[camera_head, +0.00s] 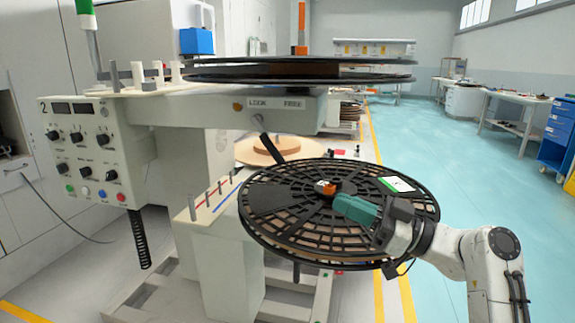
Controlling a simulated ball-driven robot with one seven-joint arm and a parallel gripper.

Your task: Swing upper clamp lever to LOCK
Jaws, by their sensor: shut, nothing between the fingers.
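The upper clamp lever (268,142) is a dark bar with a black grip. It hangs below the upper unit's front beam, slanting down and to the right. Above it a label strip (275,104) reads LOCK on the left and FREE on the right. An orange knob (238,106) sits left of the strip. My gripper (337,203), with teal fingers, is shut and empty. It appears over the lower reel (262,215), right of the orange hub piece (325,187), apart from the lever. Whether it touches the hub or reel, I cannot tell.
The upper reel (300,69) lies flat above the beam. A control panel (88,150) with knobs and buttons stands at the left. A low stand with upright pegs (210,213) is left of the lower reel. Open blue floor lies to the right.

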